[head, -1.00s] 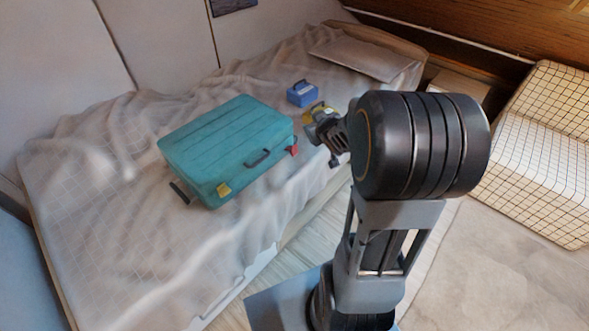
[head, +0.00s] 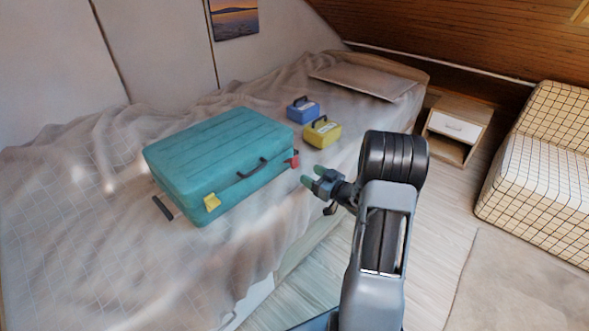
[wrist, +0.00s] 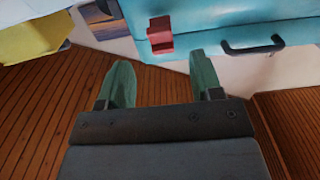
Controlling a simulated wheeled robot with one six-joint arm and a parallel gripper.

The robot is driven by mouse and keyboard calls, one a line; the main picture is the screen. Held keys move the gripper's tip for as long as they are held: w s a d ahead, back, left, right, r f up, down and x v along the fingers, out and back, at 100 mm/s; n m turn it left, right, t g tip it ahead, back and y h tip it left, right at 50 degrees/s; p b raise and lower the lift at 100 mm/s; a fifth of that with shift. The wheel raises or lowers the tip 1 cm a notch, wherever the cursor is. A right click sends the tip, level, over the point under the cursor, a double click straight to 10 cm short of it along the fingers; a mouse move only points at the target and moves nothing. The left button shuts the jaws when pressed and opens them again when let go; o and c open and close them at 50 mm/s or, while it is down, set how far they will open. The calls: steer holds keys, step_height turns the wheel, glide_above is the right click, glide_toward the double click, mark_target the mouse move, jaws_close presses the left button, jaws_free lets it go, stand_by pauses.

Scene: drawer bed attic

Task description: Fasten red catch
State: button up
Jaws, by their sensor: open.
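The teal suitcase (head: 215,160) lies closed on the bed. Its red catch (head: 295,158) is at the right end of the front side, and in the wrist view it is a red block (wrist: 160,35) beside the black handle (wrist: 252,46). Whether the catch is latched cannot be told. My gripper (head: 306,174) is open and empty in front of the catch, a short way off. In the wrist view the green fingertips (wrist: 162,78) stand apart, with the catch beyond the gap and not touching.
A yellow box (head: 322,131) and a blue box (head: 303,108) stand on the bed (head: 120,270) behind the gripper. The yellow one also shows in the wrist view (wrist: 30,42). A nightstand (head: 457,128) and checked sofa (head: 540,160) are at the right, with open floor between.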

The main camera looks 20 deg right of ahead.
mark_target(294, 161)
steer(key=b+x, duration=0.1)
steer(key=x, duration=0.7)
steer(key=shift+b, duration=0.3)
steer(key=shift+s, duration=0.1)
steer(key=c, duration=0.9)
steer(key=r+g+p, duration=0.1)
steer(key=p, duration=0.4)
steer(key=shift+r+g+h, duration=0.3)
steer(key=shift+r+h, duration=0.05)
steer(key=shift+h, duration=0.05)
steer(key=shift+c, duration=0.2)
steer(key=g+p, duration=0.1)
steer(key=p, duration=0.3)
steer(key=shift+a+r+g+p, duration=0.1)
steer(key=shift+r+g+p, duration=0.2)
steer(key=shift+r+p, duration=0.1)
steer(key=g+p, duration=0.1)
steer(key=p, duration=0.2)
steer(key=g+h+p, duration=0.1)
steer(key=p, duration=0.2)
steer(key=shift+w+r+p, duration=0.25)
steer(key=shift+w+p, duration=0.05)
steer(key=shift+p, duration=0.1)
steer(key=g+h+p, duration=0.1)
steer(key=p, duration=0.2)
steer(key=shift+w+a, duration=0.1)
steer(key=shift+f+g+p, duration=0.25)
steer(key=shift+g+p, duration=0.05)
steer(key=shift+p, duration=0.45)
